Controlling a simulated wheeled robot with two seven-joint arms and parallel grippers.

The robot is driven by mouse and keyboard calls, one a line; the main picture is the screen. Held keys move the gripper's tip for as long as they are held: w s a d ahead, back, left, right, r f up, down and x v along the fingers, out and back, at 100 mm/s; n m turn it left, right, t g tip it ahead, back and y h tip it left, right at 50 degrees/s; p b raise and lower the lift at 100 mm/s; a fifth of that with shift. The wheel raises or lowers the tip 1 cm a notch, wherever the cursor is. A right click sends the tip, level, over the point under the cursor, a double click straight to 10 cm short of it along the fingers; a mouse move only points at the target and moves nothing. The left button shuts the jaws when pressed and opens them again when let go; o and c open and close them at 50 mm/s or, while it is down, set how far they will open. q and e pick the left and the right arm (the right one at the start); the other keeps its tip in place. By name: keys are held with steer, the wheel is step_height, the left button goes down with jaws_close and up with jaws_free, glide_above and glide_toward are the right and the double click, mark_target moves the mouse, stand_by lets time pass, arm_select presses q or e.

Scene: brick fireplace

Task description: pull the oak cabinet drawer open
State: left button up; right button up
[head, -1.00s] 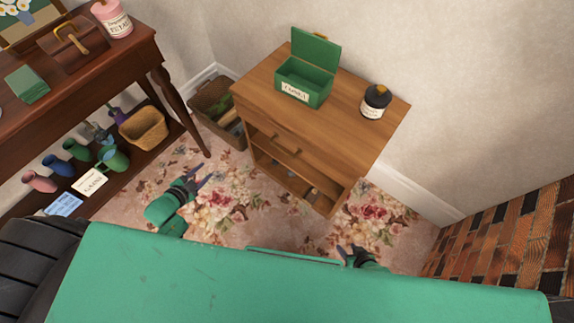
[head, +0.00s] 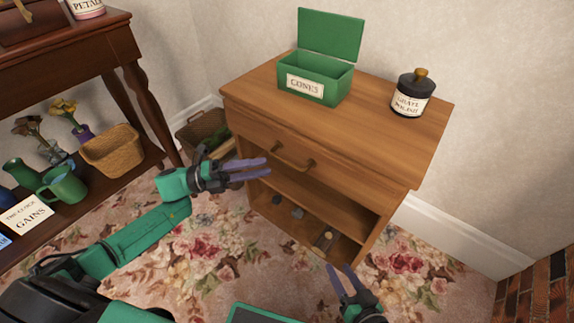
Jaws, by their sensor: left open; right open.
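The oak cabinet (head: 385,140) stands against the wall, with a drawer (head: 335,180) under its top. The drawer looks shut. Its brass-coloured bar handle (head: 293,160) is on the middle of the drawer front. Below it is an open shelf space with small dark items. My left gripper (head: 266,169) is open and empty, to the left of the handle, its fingers pointing right; I see no contact with the handle. My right gripper (head: 342,270) is open and empty, low in front of the cabinet's lower right part.
An open green tin labelled "CONES" (head: 314,80) and a dark bottle (head: 412,94) stand on the cabinet. A dark wood table (head: 90,50) with a laden lower shelf is at left. Floral carpet (head: 225,275) lies in front.

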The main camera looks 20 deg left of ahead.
mark_target(286, 161)
arm_select(q)
steer(key=x, duration=0.7)
steer(key=shift+d+b, duration=0.1)
steer(key=shift+b, duration=0.3)
jaws_close()
stand_by(0.8)
